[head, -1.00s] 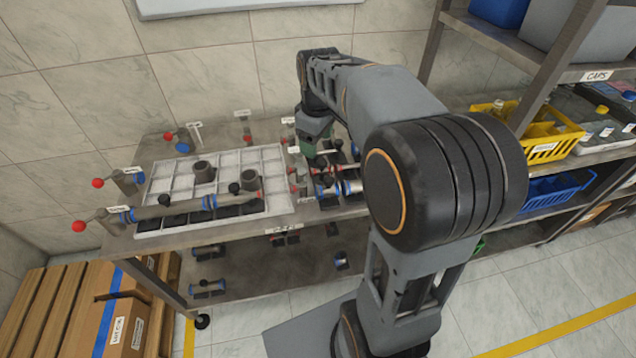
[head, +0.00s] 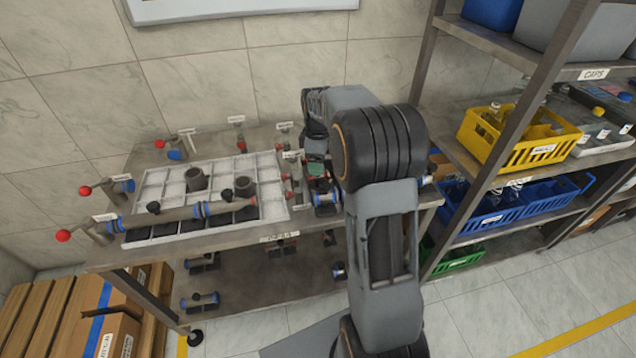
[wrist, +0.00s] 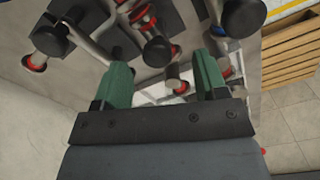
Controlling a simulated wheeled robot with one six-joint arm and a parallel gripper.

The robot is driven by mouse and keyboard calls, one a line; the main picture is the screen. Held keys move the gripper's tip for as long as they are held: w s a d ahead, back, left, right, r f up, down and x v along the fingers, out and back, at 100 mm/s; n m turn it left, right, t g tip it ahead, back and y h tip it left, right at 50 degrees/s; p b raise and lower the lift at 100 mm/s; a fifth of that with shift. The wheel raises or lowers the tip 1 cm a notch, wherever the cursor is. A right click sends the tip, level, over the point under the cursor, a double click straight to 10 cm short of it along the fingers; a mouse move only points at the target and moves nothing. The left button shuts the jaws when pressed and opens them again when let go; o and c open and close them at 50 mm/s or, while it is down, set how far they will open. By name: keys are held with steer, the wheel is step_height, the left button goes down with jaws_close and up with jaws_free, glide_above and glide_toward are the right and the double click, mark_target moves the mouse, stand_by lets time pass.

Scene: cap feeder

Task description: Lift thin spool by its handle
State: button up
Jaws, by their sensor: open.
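My gripper (head: 317,169) is over the right part of the table, close above a group of spools, partly hidden by my arm in the head view. In the wrist view my gripper (wrist: 163,84) is open, its two green fingers apart. A spool with a black knob handle (wrist: 158,50) and red rings shows just beyond the gap between the fingers. A second black knob (wrist: 48,38) with a red ring is to the left, and a third black knob (wrist: 242,18) is at the upper right. I cannot tell which spool is the thin one.
A white gridded tray (head: 165,184) on the table carries a long pipe and two upright grey cylinders. Red-knobbed levers (head: 85,190) stand along the left edge. Shelves with a yellow crate (head: 500,150) and blue crate (head: 490,225) stand to the right.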

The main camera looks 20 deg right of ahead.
mark_target(318, 178)
steer(key=shift+w+d+f, duration=0.1)
steer(key=shift+f, duration=2.55)
jaws_close()
